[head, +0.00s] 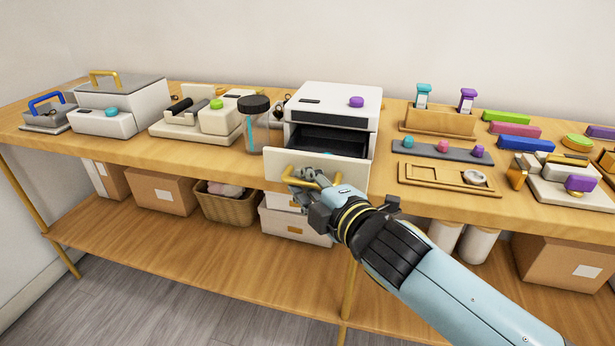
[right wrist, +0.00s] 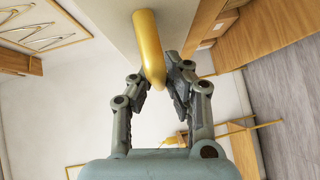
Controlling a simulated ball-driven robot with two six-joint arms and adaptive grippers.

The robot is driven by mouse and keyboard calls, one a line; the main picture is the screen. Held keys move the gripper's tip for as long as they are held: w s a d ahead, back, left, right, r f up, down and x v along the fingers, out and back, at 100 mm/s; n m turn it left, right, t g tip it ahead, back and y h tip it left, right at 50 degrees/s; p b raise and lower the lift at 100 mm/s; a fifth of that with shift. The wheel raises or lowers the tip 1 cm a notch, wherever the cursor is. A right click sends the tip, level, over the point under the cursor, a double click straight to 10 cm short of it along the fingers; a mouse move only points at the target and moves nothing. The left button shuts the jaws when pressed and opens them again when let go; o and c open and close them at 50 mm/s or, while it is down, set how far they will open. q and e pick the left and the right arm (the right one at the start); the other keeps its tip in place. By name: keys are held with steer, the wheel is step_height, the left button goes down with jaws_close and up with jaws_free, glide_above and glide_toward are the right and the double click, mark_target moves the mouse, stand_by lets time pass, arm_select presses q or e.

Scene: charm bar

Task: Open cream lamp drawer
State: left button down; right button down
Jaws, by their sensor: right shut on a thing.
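The cream lamp unit (head: 330,103) is a white box with a purple button, standing on the bench in the head view. Its drawer (head: 360,170) is pulled out toward me, and its dark inside shows behind the cream front. My right gripper (head: 318,180) is at the drawer front, shut on the gold handle (head: 293,172). In the right wrist view, the handle (right wrist: 149,50) passes between the two fingers of the gripper (right wrist: 160,85). My left gripper is not in view.
A jar with a dark lid (head: 256,128) stands just left of the unit. A wooden tray (head: 425,178) and a grey strip with coloured knobs (head: 425,150) lie to its right. White boxes (head: 290,225) sit on the shelf below the drawer.

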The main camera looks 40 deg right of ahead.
steer(key=c, duration=1.3)
jaws_free()
steer(key=shift+c, duration=0.2)
steer(key=s+r, duration=0.1)
steer(key=s, duration=1.1)
steer(key=shift+a+r, duration=0.4)
steer(key=shift+w, duration=0.1)
step_height(320, 180, down, 12)
steer(key=w+d+m+g, duration=0.1)
steer(key=w+m+g, duration=0.1)
steer(key=s+d+f+m+g, duration=0.1)
steer(key=s+f+m+g, duration=0.2)
steer(key=f, duration=0.7)
steer(key=s+d+f+m+g, duration=0.1)
steer(key=s+f+m+g, duration=0.1)
steer(key=s+f, duration=0.5)
steer(key=s+f+m+g, duration=0.4)
steer(key=s+f, duration=0.5)
steer(key=s, duration=0.3)
steer(key=s+f+m+g, duration=0.4)
steer(key=s+f, duration=0.5)
steer(key=s, duration=0.4)
steer(key=shift+d+f+g, duration=0.15)
steer(key=shift+d+g, duration=0.15)
steer(key=shift+d, duration=0.15)
